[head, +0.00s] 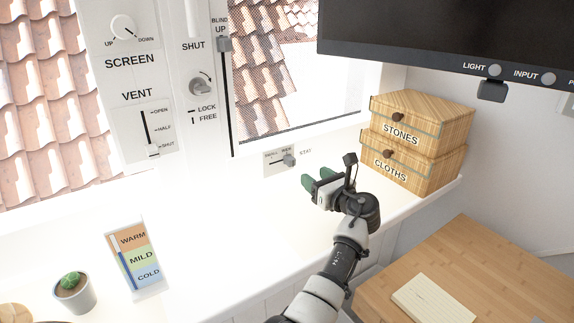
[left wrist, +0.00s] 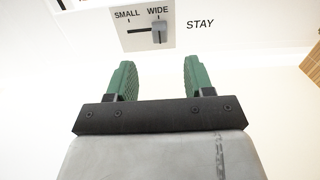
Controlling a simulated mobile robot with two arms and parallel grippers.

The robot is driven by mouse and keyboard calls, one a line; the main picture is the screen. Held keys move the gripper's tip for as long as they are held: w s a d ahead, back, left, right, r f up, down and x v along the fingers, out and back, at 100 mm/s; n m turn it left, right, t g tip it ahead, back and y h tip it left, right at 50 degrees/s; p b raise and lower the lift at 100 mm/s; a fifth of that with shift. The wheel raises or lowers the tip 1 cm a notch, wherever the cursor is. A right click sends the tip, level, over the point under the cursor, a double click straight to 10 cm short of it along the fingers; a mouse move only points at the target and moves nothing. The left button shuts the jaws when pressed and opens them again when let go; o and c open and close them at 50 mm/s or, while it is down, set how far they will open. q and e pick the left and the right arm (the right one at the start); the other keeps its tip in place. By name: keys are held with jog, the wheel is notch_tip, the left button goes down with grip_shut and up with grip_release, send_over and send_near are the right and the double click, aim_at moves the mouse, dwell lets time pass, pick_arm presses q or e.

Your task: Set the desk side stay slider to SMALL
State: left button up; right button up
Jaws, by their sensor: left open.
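The stay slider plate (head: 277,162) is on the wall below the window, a pale plate with a horizontal dark slot. Its grey knob (head: 289,160) sits at the right end, under the word WIDE, as the left wrist view shows for the knob (left wrist: 159,31). SMALL is marked at the left end of the slot. My left gripper (head: 315,181) is just right of and below the plate in the head view, with green fingers. In the left wrist view its fingers (left wrist: 154,80) are apart, with nothing between them, and the knob is beyond them, not touching. My right gripper is not visible.
Two wooden boxes (head: 402,175) labelled STONES and CLOTHS are stacked right of my left gripper. A dark monitor (head: 450,40) hangs above them. A thermometer card (head: 137,259) and a potted cactus (head: 73,291) stand at the left. The sill between is clear.

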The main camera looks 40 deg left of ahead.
aim_at(293, 160)
pick_arm(q)
jog(key=x, duration=0.9)
jog(key=shift+a+r, duration=0.1)
jog(key=shift+w+a, duration=0.15)
jog(key=shift+a, duration=0.25)
grip_shut()
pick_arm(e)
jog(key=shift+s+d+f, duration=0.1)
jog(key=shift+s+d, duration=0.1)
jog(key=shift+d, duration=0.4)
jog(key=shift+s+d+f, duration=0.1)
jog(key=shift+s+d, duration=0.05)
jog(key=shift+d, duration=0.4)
